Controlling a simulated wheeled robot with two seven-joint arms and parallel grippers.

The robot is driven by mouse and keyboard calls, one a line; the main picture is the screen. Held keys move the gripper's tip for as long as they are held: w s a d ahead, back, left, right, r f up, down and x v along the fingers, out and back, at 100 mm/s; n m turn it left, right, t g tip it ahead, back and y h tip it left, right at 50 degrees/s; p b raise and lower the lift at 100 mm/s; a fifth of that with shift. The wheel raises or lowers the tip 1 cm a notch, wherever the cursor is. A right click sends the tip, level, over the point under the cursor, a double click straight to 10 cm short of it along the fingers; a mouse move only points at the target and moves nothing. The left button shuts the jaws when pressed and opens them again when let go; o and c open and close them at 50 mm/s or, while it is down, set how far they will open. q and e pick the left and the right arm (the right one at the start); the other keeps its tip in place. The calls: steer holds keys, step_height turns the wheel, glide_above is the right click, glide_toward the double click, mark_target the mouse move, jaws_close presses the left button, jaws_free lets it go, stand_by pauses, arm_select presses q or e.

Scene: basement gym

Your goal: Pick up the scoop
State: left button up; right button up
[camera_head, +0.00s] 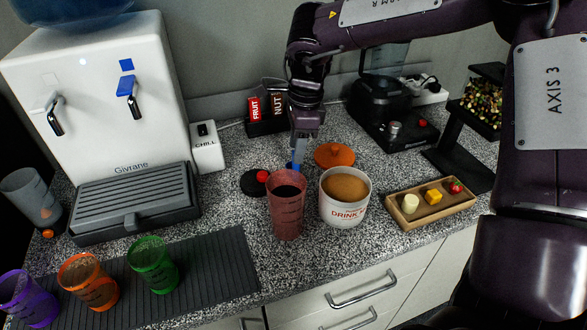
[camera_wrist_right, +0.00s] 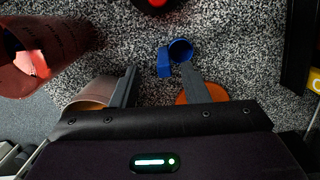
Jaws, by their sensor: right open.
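The blue scoop (camera_wrist_right: 180,50) lies on the speckled counter in the right wrist view, its short handle pointing toward my gripper. In the head view only a bit of blue (camera_head: 292,166) shows, below my fingers and behind the red cup. My right gripper (camera_head: 299,150) points down from above, open, with nothing between its fingers. In the wrist view the right gripper (camera_wrist_right: 160,84) has its two fingers apart, with the scoop just beyond them and its handle close to the right finger. My left gripper is in neither view.
The red cup (camera_head: 287,212) and the white drink-powder tub (camera_head: 343,208) stand close in front. An orange lid (camera_head: 334,155) lies behind the tub. A black disc with a red knob (camera_head: 262,177) is at left, a wooden tray (camera_head: 432,212) at right.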

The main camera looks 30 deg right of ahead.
steer(key=f, duration=0.3)
steer(key=f+p, duration=0.1)
steer(key=f, duration=0.1)
steer(key=shift+w+a+f, duration=0.15)
steer(key=shift+w, duration=0.2)
jaws_close()
